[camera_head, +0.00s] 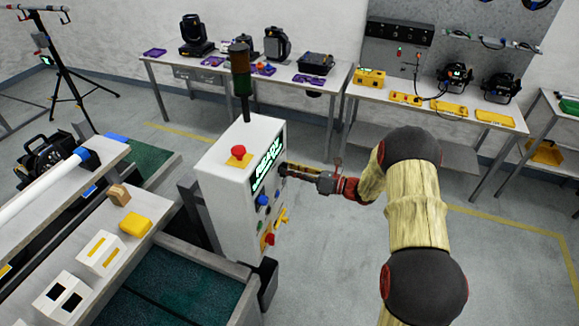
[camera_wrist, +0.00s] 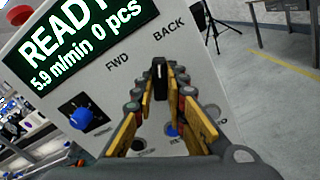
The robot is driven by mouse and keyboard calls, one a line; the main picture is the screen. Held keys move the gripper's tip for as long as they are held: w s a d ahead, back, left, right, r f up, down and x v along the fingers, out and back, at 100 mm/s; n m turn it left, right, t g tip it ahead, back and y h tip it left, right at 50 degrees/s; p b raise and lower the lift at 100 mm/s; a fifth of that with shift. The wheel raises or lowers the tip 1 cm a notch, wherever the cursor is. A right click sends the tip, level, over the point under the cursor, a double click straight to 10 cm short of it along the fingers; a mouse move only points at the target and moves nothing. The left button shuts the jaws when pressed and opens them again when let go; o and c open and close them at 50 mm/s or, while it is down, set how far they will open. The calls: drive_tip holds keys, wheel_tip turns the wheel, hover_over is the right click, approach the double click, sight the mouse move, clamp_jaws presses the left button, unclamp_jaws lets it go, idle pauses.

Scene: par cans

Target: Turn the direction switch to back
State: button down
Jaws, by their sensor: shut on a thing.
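The control box (camera_head: 232,165) stands upright with its lit panel facing right. In the wrist view its panel (camera_wrist: 100,75) carries the labels FWD and BACK. The direction switch (camera_wrist: 159,68) is a small black knob below and between these labels. Its handle points up in the picture, leaning from the panel's own upright toward BACK. My gripper (camera_wrist: 160,82) is shut on this knob, a finger on each side, hiding its lower part. In the head view my gripper (camera_head: 287,170) reaches the panel from the right, and the switch is hidden there.
A blue knob (camera_wrist: 82,118) sits left of the switch, and a blue button (camera_wrist: 171,129) shows between my fingers. A red button (camera_head: 238,152) and a signal tower (camera_head: 240,70) top the box. A conveyor (camera_head: 185,275) lies left. The floor right of the box is open.

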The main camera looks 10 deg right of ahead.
drive_tip(key=shift+m+p, duration=0.7)
drive_tip(key=shift+m, duration=0.4)
drive_tip(key=c, duration=1.8)
unclamp_jaws()
drive_tip(key=v, duration=1.2)
